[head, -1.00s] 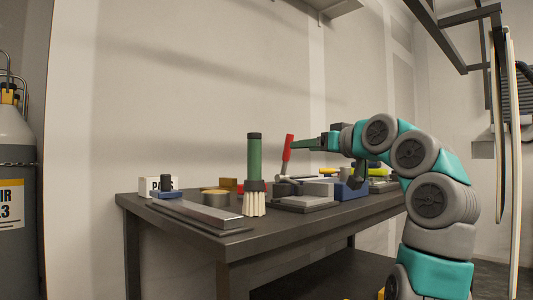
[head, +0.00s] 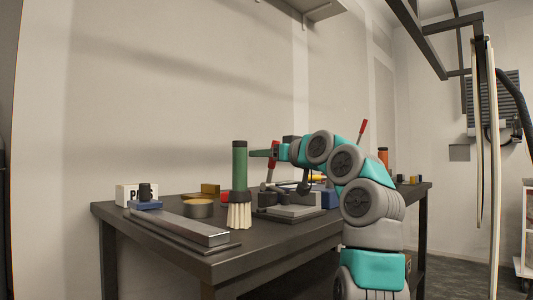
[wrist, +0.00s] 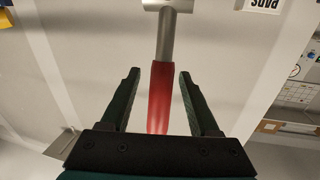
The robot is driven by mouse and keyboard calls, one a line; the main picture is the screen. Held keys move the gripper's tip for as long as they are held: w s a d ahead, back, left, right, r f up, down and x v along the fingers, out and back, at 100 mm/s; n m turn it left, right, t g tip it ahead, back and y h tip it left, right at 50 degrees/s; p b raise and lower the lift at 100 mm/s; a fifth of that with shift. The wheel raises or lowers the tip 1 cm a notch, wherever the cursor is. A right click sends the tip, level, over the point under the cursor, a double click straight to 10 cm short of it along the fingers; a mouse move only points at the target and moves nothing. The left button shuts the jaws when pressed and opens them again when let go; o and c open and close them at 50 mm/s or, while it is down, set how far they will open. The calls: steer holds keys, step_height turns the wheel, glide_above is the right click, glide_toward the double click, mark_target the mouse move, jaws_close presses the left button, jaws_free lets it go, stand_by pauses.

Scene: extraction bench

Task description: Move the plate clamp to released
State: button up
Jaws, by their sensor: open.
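The plate clamp has an upright red handle (head: 270,175) at the middle of the bench, behind the green brush, partly hidden by my gripper. Its lower parts are hard to make out among grey blocks. In the wrist view the red handle (wrist: 161,95) and its grey metal shaft (wrist: 167,38) run between the two fingers. My gripper (wrist: 159,72) is open, with a visible gap on each side of the handle. In the head view my gripper (head: 262,153) reaches left across the handle.
A green-handled brush (head: 240,185) stands at the bench's front edge. A long metal bar (head: 185,226), a round tin (head: 198,209) and a white box (head: 136,195) lie left. A grey plate block (head: 291,212) sits right of the brush. Another red handle (head: 362,131) stands beyond my arm.

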jaws_close()
stand_by(0.5)
stand_by(0.9)
